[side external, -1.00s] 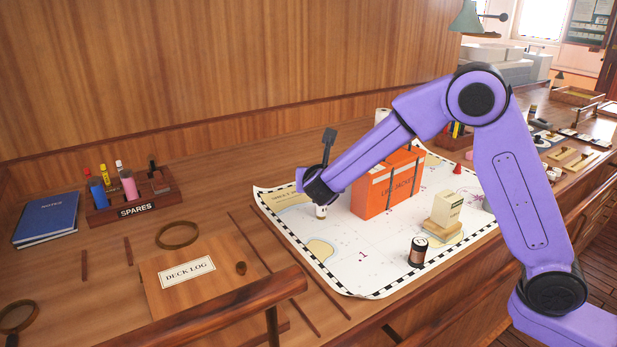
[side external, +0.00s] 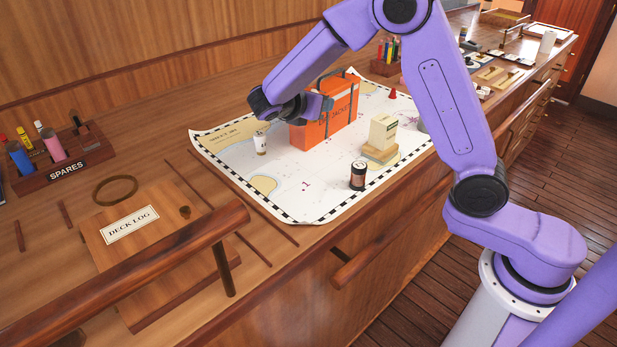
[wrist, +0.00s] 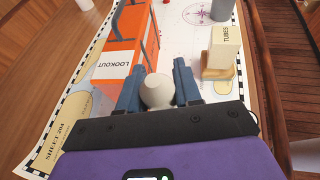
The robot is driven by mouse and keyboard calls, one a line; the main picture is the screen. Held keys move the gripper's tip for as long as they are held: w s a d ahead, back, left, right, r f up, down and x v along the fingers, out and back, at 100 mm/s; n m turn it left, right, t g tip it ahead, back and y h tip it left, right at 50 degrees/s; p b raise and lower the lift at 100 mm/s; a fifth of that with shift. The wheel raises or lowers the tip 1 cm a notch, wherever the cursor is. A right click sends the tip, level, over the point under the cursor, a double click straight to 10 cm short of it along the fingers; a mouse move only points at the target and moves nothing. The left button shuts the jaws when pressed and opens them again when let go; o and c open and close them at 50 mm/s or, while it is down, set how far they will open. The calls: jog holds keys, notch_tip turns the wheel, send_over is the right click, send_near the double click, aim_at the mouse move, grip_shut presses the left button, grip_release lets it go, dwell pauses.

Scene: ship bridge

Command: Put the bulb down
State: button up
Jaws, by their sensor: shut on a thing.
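My gripper (wrist: 158,88) shows in the wrist view with its two blue-grey fingers on either side of a pale rounded bulb (wrist: 157,92), shut on it. The bulb's lower part is hidden from this angle. In the side view my gripper (side external: 287,108) is above the left part of the chart, just left of the orange life jacket box (side external: 315,130). A small white cylinder with dark marks (side external: 261,143) shows below it, at the chart; I cannot tell whether this is the bulb. The fingers are hard to make out there, and bulb contact with the chart is unclear.
The chart (side external: 325,200) has open room in front. A dark can (side external: 358,176) and a cream tubes box (side external: 383,135) stand to the right. The deck log (side external: 135,228) and a spares rack (side external: 75,158) are at the left. A wooden rail (side external: 150,270) crosses the front.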

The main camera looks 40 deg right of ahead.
jog(key=s+d+f+m+g+y, duration=0.2)
jog(key=s+m+g+y, duration=0.3)
jog(key=s+m+g, duration=0.35)
jog(key=s+d+f+m+g+y, duration=0.1)
jog(key=s+f+m+g+y, duration=0.3)
jog(key=s+m+g, duration=0.5)
jog(key=s+a+r+m+t+y, duration=0.1)
jog(key=a+r+m+t+y, duration=0.65)
jog(key=m+y, duration=0.85)
notch_tip(320, 180, up, 4)
jog(key=w+f+m+t+y, duration=0.1)
jog(key=w+m+t+y, duration=0.1)
jog(key=m+t, duration=0.25)
jog(key=w+f, duration=0.4)
jog(key=w+a+f, duration=0.1)
jog(key=w+f, duration=0.4)
jog(key=w+a+f, duration=0.1)
jog(key=w+f, duration=0.3)
jog(key=f, duration=0.1)
jog(key=shift+w+a+f, duration=0.2)
jog(key=shift+w, duration=0.15)
jog(key=shift+w+f, duration=0.1)
jog(key=shift+f, duration=1.5)
